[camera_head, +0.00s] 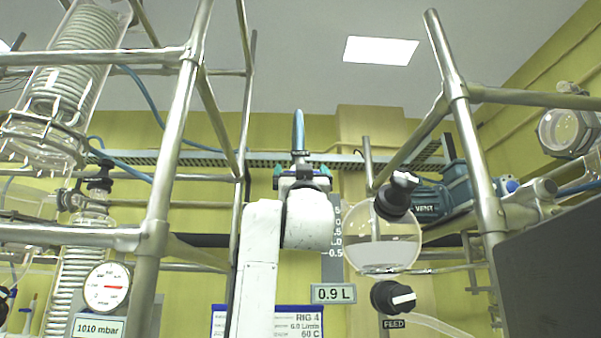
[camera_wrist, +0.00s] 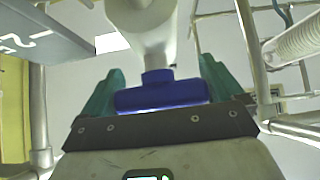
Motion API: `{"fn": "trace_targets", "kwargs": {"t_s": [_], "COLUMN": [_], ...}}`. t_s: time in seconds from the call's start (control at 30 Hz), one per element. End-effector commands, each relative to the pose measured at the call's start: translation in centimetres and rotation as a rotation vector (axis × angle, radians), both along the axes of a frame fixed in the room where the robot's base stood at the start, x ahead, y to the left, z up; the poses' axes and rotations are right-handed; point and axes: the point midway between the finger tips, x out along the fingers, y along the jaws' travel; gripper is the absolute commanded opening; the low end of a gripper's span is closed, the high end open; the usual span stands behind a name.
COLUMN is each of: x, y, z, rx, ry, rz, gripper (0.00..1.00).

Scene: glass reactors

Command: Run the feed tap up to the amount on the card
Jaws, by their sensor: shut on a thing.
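In the head view a round glass vessel (camera_head: 383,245) holds clear liquid, its surface near the 1.0 mark of the grey scale (camera_head: 335,245) as seen from below. A black knob (camera_head: 393,297) with a white bar sits under it, above the FEED label (camera_head: 394,323). A plate (camera_head: 333,293) reads 0.9 L. Another black knob (camera_head: 400,190) is on the vessel's upper side, by a VENT label. My gripper (camera_head: 301,175) is up left of the vessel. In the wrist view its teal fingers (camera_wrist: 160,92) are shut on a blue crossbar handle (camera_wrist: 162,95), joined to a pale stem.
Metal frame tubes (camera_head: 172,170) stand left and right of my arm. A dark panel (camera_head: 555,270) fills the lower right. A gauge (camera_head: 107,287) with a 1010 mbar label is at left. A sheet (camera_head: 295,322) reading RIG 4 hangs low behind my arm.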

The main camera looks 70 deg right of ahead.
Motion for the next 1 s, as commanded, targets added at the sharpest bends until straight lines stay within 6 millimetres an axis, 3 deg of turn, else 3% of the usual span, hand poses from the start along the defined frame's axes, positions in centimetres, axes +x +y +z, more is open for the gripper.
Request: {"fn": "trace_targets", "kwargs": {"t_s": [0.57,0.6,0.87,1.0], "x": [0.0,0.0,-0.1,-0.3], "y": [0.1,0.1,0.1,0.7], "z": [0.0,0.0,0.0,-1.0], "rx": [0.011,0.011,0.012,0.012], "ry": [-0.032,-0.032,-0.031,-0.032], "rz": [0.001,0.001,0.001,0.001], "gripper": [0.64,0.98,1.00,1.00]}}
